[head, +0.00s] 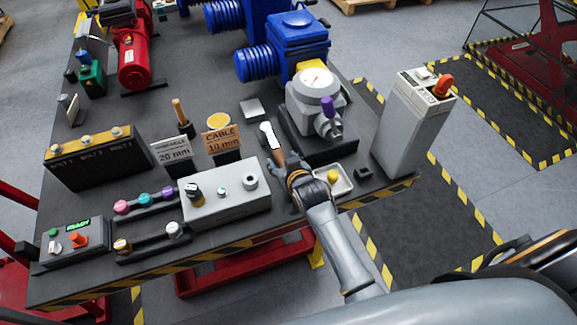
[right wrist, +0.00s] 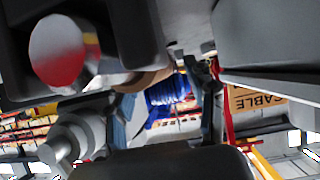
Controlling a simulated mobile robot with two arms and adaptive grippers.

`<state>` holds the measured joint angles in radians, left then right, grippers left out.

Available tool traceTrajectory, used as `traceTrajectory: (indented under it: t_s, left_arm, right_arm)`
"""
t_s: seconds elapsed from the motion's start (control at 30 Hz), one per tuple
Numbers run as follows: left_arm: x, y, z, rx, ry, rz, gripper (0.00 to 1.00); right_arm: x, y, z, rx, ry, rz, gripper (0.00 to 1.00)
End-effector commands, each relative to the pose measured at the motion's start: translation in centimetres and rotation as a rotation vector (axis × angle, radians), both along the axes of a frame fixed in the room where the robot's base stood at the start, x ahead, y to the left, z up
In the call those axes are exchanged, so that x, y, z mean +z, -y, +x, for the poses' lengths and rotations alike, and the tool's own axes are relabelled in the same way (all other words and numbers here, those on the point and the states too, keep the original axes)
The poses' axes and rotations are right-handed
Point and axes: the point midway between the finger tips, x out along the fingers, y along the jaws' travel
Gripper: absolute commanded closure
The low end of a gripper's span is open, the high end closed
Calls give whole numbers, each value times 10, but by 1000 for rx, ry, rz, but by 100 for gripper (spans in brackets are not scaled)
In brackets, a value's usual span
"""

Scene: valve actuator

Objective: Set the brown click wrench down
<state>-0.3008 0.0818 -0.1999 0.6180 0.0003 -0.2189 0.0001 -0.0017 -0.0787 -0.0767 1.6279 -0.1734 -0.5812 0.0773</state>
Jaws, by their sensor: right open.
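The brown click wrench (head: 279,157), as I take it, shows in the head view as a brown shaft with a white upper end, near the right front of the dark table (head: 226,167). My right gripper (head: 292,178) is open at the lower end of this brown shaft. I cannot tell whether the fingers touch it. In the right wrist view a tan-brown round piece (right wrist: 143,79) shows close up between dark gripper parts, partly hidden. My left gripper is not in view.
A grey box with knobs (head: 226,195) stands left of my right gripper, and a small tray with a yellow piece (head: 343,186) is right of it. Behind stands the grey valve actuator (head: 315,95). A brown-handled tool (head: 181,113) stands by the 20 mm sign (head: 173,152).

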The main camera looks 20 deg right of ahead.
Motion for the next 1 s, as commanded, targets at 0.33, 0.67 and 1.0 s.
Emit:
traceTrajectory:
  t_s: [0.33, 0.67, 1.0]
  left_arm:
    - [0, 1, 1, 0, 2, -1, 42]
    - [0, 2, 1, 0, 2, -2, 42]
    - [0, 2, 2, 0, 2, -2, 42]
  right_arm:
    - [31, 1, -55, 0, 2, 0, 45]
    - [55, 1, -94, 1, 3, -1, 45]
    - [57, 1, -98, 1, 4, -1, 45]
